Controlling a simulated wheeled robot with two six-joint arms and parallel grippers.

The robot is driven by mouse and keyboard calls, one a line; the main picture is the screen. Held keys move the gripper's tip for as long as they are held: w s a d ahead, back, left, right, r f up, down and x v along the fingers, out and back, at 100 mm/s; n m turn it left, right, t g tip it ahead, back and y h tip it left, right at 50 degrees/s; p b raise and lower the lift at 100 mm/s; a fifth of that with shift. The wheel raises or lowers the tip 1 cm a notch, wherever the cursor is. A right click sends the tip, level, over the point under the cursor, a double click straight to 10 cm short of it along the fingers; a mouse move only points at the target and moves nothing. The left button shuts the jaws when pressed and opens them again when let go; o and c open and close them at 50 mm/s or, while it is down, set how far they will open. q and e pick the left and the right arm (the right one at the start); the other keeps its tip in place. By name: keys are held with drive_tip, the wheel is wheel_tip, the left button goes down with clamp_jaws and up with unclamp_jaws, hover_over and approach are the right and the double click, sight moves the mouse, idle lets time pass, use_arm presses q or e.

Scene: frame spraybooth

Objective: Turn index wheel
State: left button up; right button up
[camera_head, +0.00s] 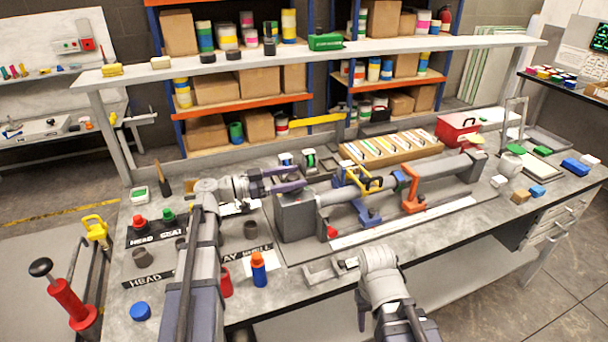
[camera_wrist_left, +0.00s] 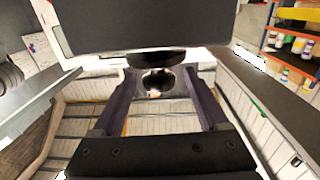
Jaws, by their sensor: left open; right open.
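The holding fixture on the bench has a grey block (camera_head: 295,217) at its left end, with a long grey tube (camera_head: 435,172) running right from it. My left gripper (camera_head: 299,179) is above and at the left end of this block, with its fingers apart. In the left wrist view a dark round knob (camera_wrist_left: 158,82), which looks like the index wheel, sits between the open fingers (camera_wrist_left: 160,74), below a large dark body (camera_wrist_left: 150,28). I cannot tell whether the fingers touch it. My right gripper (camera_head: 362,310) shows only partly, low beside its arm, apart from the fixture.
An orange-capped blue bottle (camera_head: 258,272) and a red cup (camera_head: 226,284) stand near my left arm. Blue and orange clamps (camera_head: 411,195) are along the tube. A red toolbox (camera_head: 458,130) and a box of files (camera_head: 390,147) stand behind. A shelf (camera_head: 330,55) spans the back.

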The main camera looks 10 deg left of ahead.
use_arm(q)
drive_tip(key=shift+x, duration=1.7)
drive_tip(key=shift+c, duration=0.4)
clamp_jaws()
